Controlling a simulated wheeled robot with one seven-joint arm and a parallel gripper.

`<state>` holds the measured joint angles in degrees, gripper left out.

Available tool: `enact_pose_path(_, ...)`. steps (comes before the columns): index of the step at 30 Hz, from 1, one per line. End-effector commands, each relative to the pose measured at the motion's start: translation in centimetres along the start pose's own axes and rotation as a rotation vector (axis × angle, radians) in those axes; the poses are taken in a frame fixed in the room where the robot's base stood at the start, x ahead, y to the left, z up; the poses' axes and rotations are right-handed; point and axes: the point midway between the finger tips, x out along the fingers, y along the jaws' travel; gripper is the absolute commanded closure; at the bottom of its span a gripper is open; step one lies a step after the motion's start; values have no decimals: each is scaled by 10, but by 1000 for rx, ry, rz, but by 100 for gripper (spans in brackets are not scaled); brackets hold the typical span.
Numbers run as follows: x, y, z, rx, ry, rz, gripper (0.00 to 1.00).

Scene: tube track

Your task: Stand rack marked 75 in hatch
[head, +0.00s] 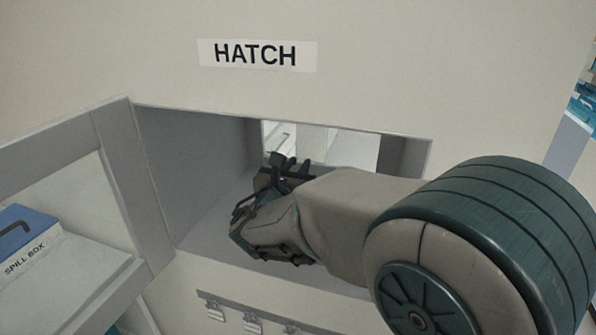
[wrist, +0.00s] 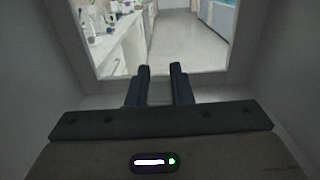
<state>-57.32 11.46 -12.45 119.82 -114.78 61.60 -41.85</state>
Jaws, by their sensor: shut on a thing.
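The hatch (head: 195,215) is a square opening in a pale wall, under a sign (head: 257,54) reading HATCH. My arm reaches into it from the right. My gripper (head: 284,166) is inside the opening, above its floor. In the wrist view my gripper (wrist: 161,70) points toward the far opening, its two dark fingers a small gap apart. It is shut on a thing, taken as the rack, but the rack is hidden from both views. The marking 75 cannot be read anywhere. Whether the rack touches the hatch floor cannot be told.
Hatch side walls stand close around my gripper. Through the far opening a bench with bottles (wrist: 118,40) and a clear floor (wrist: 185,40) show. A blue-lidded spill box (head: 28,240) sits on a shelf at the left. Several clips (head: 250,320) hang below the hatch.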

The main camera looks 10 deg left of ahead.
Motion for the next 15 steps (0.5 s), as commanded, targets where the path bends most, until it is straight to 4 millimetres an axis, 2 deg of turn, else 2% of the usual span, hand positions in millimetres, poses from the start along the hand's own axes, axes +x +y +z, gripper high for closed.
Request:
enact_pose_path(8,0,0,-4,1,-1,-1,100)
enact_pose_path(9,0,0,-2,1,0,-1,69)
enact_pose_path(10,0,0,-2,1,0,-1,61)
enact_pose_path(15,0,0,-2,1,0,-1,59)
